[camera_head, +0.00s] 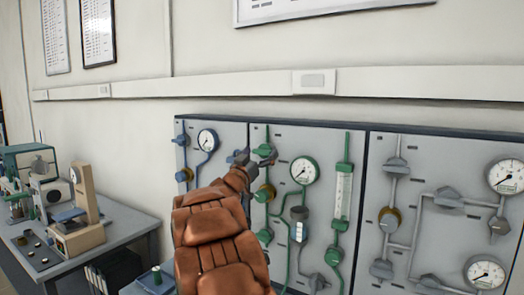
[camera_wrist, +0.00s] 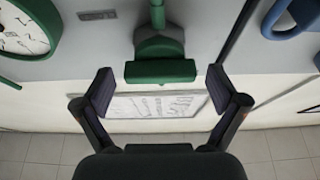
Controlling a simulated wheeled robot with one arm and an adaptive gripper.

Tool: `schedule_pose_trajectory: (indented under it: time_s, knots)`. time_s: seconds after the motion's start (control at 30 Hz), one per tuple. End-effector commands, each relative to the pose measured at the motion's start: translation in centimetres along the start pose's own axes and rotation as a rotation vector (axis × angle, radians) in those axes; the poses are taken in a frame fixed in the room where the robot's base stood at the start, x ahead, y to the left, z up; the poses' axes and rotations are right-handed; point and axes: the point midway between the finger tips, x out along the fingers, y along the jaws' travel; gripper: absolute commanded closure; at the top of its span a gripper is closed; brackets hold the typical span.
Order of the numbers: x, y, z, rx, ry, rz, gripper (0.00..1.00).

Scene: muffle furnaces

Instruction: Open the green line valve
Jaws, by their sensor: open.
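The green line valve has a green bar handle, seen in the head view (camera_head: 263,150) at the top left of the middle panel. In the wrist view the green handle (camera_wrist: 160,71) lies crosswise, ahead of and between my fingertips. My gripper (camera_wrist: 161,88) is open, with one finger on either side of the handle and a gap at each end. No contact shows. In the head view my gripper (camera_head: 254,160) is at the panel just below this valve and partly hides the pipe there.
The green panel also carries a gauge (camera_head: 304,170), a flow tube (camera_head: 342,195) and more valves. A blue-line panel (camera_head: 212,170) is at left and a grey-line panel (camera_head: 430,160) at right. A bench (camera_head: 130,222) with instruments stands far left.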

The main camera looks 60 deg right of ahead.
Motion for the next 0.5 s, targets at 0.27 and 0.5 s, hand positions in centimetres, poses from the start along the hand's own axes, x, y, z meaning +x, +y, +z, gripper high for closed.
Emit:
schedule_pose_trajectory:
  time_s: [0.27,0.5]
  knots:
    - [1.02,0.02,0.15,-0.002,-0.001,0.000,0.04]
    - [1.00,-0.01,0.13,-0.001,-0.001,-0.001,0.10]
